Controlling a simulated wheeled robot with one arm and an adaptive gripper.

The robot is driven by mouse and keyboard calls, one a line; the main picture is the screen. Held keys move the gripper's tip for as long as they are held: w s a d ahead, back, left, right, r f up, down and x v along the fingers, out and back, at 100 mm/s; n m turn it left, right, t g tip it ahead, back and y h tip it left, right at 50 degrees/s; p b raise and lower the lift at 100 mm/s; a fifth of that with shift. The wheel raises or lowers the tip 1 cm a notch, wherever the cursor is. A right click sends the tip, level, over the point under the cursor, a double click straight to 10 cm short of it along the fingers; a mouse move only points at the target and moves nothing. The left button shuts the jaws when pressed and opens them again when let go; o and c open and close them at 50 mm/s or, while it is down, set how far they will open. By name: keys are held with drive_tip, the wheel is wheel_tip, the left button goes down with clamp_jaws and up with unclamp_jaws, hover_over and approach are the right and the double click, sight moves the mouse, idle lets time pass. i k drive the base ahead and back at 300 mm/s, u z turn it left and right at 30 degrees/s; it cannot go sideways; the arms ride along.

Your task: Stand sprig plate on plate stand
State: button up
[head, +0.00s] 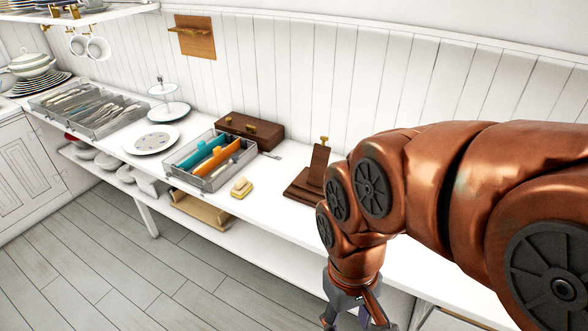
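A round white plate with a grey rim and small marks (146,147) lies flat on the counter at left centre. It may be the sprig plate; its pattern is too small to be sure. A dark wooden stand (318,165) with an upright back and a small brass piece on top stands on the counter, left of my arm. It looks like the plate stand, and no plate is on it. My gripper (350,318) hangs low in front of the counter, right of the plate and below the stand. Its fingertips are cut off by the bottom edge.
A clear tray with teal and orange dividers (196,183) sits between plate and stand, with a dark wooden box (249,131) behind it and a yellow butter-like block (241,187) in front. Floor is clear.

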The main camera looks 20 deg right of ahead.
sight(148, 141)
drive_tip(key=k, duration=1.25)
drive_tip(key=u, duration=0.95)
drive_tip(key=i, duration=1.3)
drive_tip(key=u, duration=0.95)
drive_tip(key=i, duration=1.8)
drive_tip(key=z, duration=0.5)
drive_tip(key=i, duration=1.25)
drive_tip(key=z, duration=1.75)
drive_tip(key=i, duration=0.7)
drive_tip(key=z, duration=0.55)
